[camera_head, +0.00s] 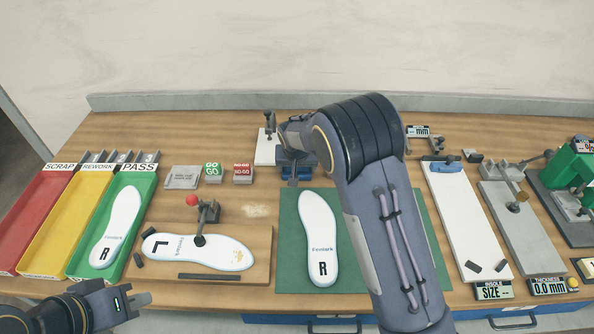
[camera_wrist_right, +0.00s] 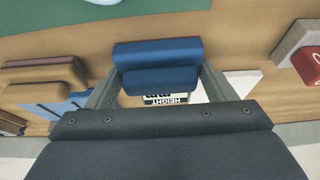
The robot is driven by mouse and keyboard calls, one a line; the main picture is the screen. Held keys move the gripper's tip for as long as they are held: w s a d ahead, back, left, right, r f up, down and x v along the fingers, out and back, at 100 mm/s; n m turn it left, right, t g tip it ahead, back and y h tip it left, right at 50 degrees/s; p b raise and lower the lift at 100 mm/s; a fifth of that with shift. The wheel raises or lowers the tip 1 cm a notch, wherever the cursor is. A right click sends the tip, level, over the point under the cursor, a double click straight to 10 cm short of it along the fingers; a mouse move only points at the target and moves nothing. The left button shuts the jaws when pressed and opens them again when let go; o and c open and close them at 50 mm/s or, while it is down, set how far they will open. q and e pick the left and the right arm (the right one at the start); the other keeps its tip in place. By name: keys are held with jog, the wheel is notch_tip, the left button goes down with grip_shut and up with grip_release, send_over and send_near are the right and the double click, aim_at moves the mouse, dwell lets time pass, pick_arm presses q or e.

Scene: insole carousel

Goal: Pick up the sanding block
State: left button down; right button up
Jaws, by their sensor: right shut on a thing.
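The sanding block, which I take to be the blue two-tone block (camera_wrist_right: 157,52), sits between the fingers of my right gripper (camera_wrist_right: 158,80) in the right wrist view. The fingers touch its two ends. In the head view my right gripper (camera_head: 296,164) is at the back middle of the table, just behind the green mat, largely hidden by its own wrist; a bit of blue shows below it. Whether the block clears the table is hard to tell. My left gripper (camera_head: 128,304) is at the lower left, in front of the wooden fixture board; its finger opening is not clear.
Red (camera_head: 40,205), yellow (camera_head: 72,225) and green (camera_head: 132,185) trays stand at the left. An insole (camera_head: 318,235) lies on the green mat (camera_head: 290,270); another (camera_head: 185,250) is on the wooden board. Gauges and a white board (camera_head: 462,215) fill the right side.

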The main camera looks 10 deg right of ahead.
jog(key=shift+r, duration=0.5)
jog(key=r, duration=0.1)
jog(key=r+b, duration=0.1)
jog(key=shift+s+a+r, duration=0.15)
jog(key=shift+a+r, duration=0.05)
jog(key=shift+r, duration=0.15)
jog(key=s+a+r+b, duration=0.1)
jog(key=s+a+r, duration=0.2)
jog(key=s, duration=0.3)
jog(key=s+a+r+b, duration=0.1)
jog(key=s+a+r, duration=0.2)
jog(key=s+r, duration=0.3)
jog(key=shift+a+r+b, duration=0.2)
jog(key=shift+a+b, duration=0.05)
jog(key=shift+b, duration=0.1)
jog(key=o, duration=0.5)
jog(key=c, duration=0.3)
